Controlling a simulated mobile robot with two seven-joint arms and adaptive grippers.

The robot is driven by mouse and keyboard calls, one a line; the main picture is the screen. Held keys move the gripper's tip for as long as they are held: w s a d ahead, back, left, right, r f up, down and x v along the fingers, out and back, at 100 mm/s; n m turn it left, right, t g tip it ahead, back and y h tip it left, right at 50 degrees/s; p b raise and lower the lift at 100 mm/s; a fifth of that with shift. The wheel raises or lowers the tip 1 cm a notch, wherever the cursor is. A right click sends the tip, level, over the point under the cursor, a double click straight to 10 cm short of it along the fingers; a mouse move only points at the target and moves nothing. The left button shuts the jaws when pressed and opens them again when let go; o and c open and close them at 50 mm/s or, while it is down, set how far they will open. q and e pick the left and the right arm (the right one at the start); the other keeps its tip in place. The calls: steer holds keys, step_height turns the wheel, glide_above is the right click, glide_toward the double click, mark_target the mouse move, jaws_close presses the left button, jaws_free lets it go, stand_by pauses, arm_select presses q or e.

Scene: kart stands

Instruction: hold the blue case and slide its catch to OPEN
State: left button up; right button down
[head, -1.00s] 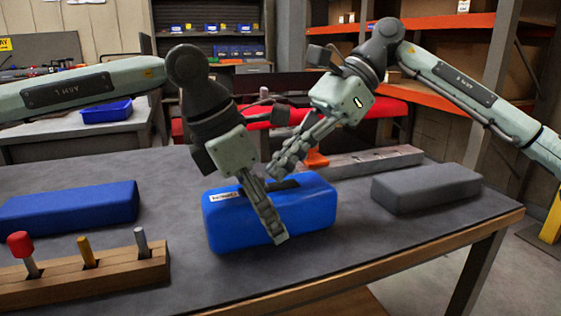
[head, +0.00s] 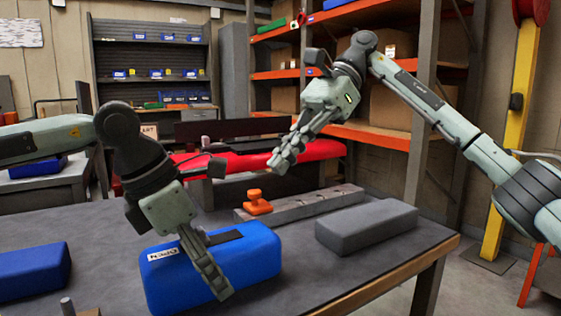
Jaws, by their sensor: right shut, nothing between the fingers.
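The blue case (head: 263,262) lies on the grey table. A white label (head: 163,254) on its upper left reads OPEN, upside down. A dark strip (head: 226,237) lies on top; I cannot make out the catch itself. My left gripper (head: 212,265) reaches down over the case, one finger along its near face, the other mostly hidden beyond it. It appears shut on the case. My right gripper (head: 275,168) is shut and empty, raised behind and to the right of the case, apart from it.
A grey case (head: 366,228) lies to the right. Behind is a grey rail (head: 300,204) with an orange knob (head: 256,202). Another blue case (head: 33,271) and a partly seen peg block (head: 88,312) are at left. The table's right front corner is clear.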

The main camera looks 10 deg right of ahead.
arm_select(q)
steer(key=shift+f, duration=0.15)
steer(key=o, duration=1.5)
